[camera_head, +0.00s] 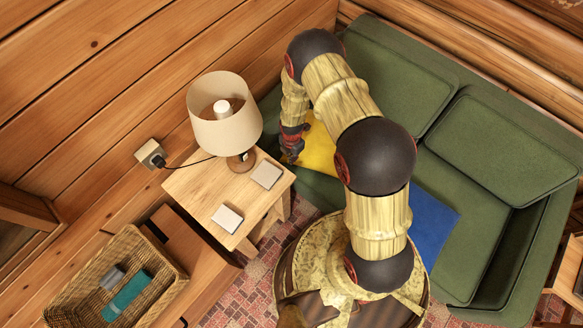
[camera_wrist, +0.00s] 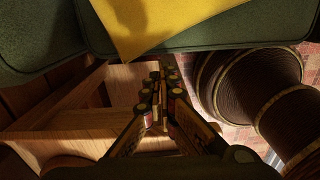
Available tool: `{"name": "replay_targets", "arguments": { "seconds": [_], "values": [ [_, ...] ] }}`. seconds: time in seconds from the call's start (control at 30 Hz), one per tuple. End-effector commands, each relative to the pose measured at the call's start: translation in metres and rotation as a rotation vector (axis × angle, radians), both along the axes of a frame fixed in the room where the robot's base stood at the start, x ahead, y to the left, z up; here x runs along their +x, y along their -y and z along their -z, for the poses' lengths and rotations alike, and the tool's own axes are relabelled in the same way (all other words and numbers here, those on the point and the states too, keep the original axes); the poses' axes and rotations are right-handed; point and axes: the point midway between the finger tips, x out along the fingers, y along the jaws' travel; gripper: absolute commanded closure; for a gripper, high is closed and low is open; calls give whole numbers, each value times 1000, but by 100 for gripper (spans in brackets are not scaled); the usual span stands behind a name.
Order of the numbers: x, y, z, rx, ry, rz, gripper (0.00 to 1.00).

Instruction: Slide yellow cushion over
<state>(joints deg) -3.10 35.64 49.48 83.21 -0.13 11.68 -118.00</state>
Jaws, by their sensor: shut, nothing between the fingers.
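The yellow cushion (camera_head: 319,152) lies on the green sofa (camera_head: 392,70) at its left end, partly hidden behind my arm. In the wrist view the yellow cushion (camera_wrist: 170,22) fills the top middle, with one corner pointing down over the sofa edge. My gripper (camera_head: 291,156) is at the left side of the cushion, close to the side table. In the wrist view my gripper (camera_wrist: 167,66) is shut and empty, its fingertips just below the cushion's edge. I cannot tell whether they touch it.
A blue cushion (camera_head: 432,228) lies on the sofa to the right of my arm. A wooden side table (camera_head: 198,188) holds a lamp (camera_head: 224,120) and two pale square pieces, close to my gripper. A wicker basket (camera_head: 70,302) stands at the lower left.

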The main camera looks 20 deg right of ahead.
Motion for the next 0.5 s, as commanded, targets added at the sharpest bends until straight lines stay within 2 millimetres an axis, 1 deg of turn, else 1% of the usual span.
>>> {"name": "replay_targets", "arguments": {
  "seconds": [0.13,0.27,0.5],
  "values": [
    [0,0,2,0,0,-56,100],
    [-1,0,14,0,-2,-60,100],
    [-1,0,56,0,-1,-58,100]
  ]
}}
